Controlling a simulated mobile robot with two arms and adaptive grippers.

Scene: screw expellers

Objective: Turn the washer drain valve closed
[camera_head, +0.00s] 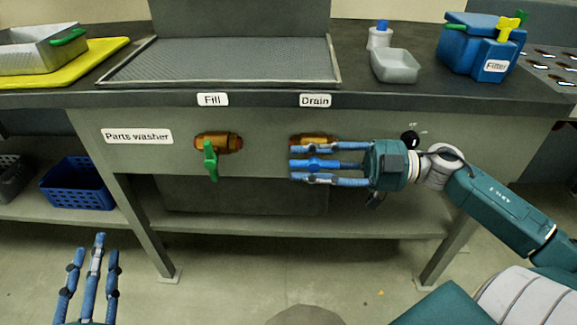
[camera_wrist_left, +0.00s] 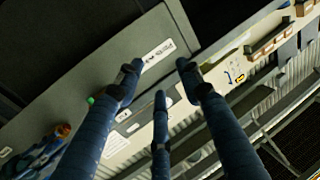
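The drain valve's brass body (camera_head: 313,139) sits on the grey front panel under the Drain label (camera_head: 315,100). My right gripper (camera_head: 300,164) is in front of it, coming from the right, and partly covers it. A bright blue horizontal piece (camera_head: 312,163), apparently the valve handle, shows between its spread upper and lower fingers. I cannot tell whether they touch it. My left gripper (camera_head: 92,258) is low at the left, fingers up, spread and empty; its fingers also show in the left wrist view (camera_wrist_left: 158,90).
The fill valve (camera_head: 211,158) with a green handle pointing down is to the left, under the Fill label (camera_head: 212,99). A blue crate (camera_head: 77,185) sits on the lower shelf. A grey tray (camera_head: 396,66) and blue filter box (camera_head: 482,47) stand on the bench.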

